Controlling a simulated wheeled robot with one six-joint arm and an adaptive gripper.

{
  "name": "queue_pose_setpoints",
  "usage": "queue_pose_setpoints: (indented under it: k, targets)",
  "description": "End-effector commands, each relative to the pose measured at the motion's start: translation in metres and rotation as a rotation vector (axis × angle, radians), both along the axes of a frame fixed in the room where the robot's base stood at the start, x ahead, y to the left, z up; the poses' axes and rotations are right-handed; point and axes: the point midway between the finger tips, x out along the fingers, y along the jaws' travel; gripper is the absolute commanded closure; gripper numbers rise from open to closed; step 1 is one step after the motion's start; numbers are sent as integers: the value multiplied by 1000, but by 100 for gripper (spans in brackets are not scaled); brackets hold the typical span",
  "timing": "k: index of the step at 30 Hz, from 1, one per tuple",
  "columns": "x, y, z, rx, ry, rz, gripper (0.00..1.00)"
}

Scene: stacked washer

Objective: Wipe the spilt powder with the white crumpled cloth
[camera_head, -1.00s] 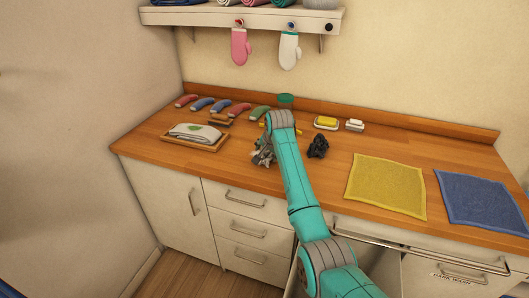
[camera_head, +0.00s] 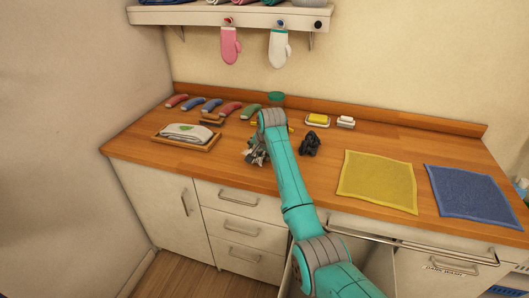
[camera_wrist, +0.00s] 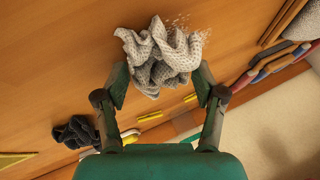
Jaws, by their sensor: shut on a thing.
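The white crumpled cloth (camera_wrist: 160,55) looks light grey and knitted, and lies bunched between the fingers of my gripper (camera_wrist: 160,84) in the wrist view. The fingers are shut on its sides. Spilt powder (camera_wrist: 181,20) shows as pale specks on the wood just beyond the cloth, at its upper right edge. Part of the powder may be hidden under the cloth. In the head view my gripper (camera_head: 257,154) is low over the counter, and my arm partly hides it and the cloth.
A dark crumpled cloth (camera_head: 310,143) lies right of my gripper. A tray (camera_head: 187,143) with a folded cloth stands to the left. Several coloured handled items, a yellow sponge dish (camera_head: 317,121) and a green round item (camera_head: 275,97) are behind. A yellow towel (camera_head: 377,182) and blue towel (camera_head: 473,195) lie right.

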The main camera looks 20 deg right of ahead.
Motion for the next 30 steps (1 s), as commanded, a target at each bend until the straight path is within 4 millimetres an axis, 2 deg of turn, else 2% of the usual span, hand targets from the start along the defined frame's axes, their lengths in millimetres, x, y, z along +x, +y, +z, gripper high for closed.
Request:
queue_pose_setpoints:
  k: [30]
  targets:
    - [32, 45, -2, 1, -1, 2, 59]
